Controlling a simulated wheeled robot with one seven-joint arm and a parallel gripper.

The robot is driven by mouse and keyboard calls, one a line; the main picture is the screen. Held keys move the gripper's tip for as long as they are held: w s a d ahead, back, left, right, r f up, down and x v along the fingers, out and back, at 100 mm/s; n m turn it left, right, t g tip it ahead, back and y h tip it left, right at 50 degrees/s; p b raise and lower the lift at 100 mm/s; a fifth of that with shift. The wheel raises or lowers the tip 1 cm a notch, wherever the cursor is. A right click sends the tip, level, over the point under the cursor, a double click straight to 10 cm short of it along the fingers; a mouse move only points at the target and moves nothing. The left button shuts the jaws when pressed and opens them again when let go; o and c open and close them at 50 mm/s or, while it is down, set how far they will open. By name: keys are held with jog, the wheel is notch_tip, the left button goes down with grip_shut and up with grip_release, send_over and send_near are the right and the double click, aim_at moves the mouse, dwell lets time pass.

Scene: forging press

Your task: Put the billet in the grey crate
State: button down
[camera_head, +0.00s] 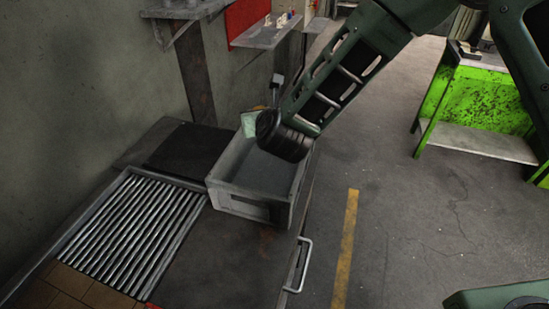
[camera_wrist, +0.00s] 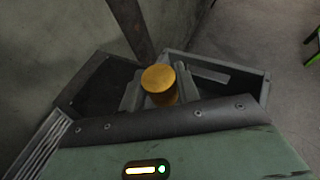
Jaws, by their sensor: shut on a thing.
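The billet (camera_wrist: 160,77) is a short orange-yellow cylinder, seen from its round end in the wrist view. My gripper (camera_wrist: 158,90) is shut on it, with a grey finger on either side. The grey crate (camera_head: 223,193) is an open box on the dark bench top in the head view. My gripper is over the far part of the crate there, mostly hidden behind my arm; only a sliver of orange (camera_head: 260,107) shows. The crate (camera_wrist: 264,88) also shows beyond the billet in the wrist view. How high the billet is above it I cannot tell.
A roller rack (camera_head: 130,222) lies left of the crate, with a black mat (camera_head: 188,148) behind it. A wall shelf (camera_head: 265,35) with small items is above. A green bench (camera_head: 470,105) stands at the right. Bare bench top lies in front of the crate.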

notch_tip(320, 180, down, 8)
jog(key=shift+f+p, duration=0.2)
jog(key=shift+p, duration=0.95)
jog(key=shift+f, duration=0.1)
jog(key=shift+f+b, duration=0.6)
jog(key=shift+b, duration=0.35)
jog(key=c, duration=1)
grip_release()
jog(key=shift+r, duration=0.1)
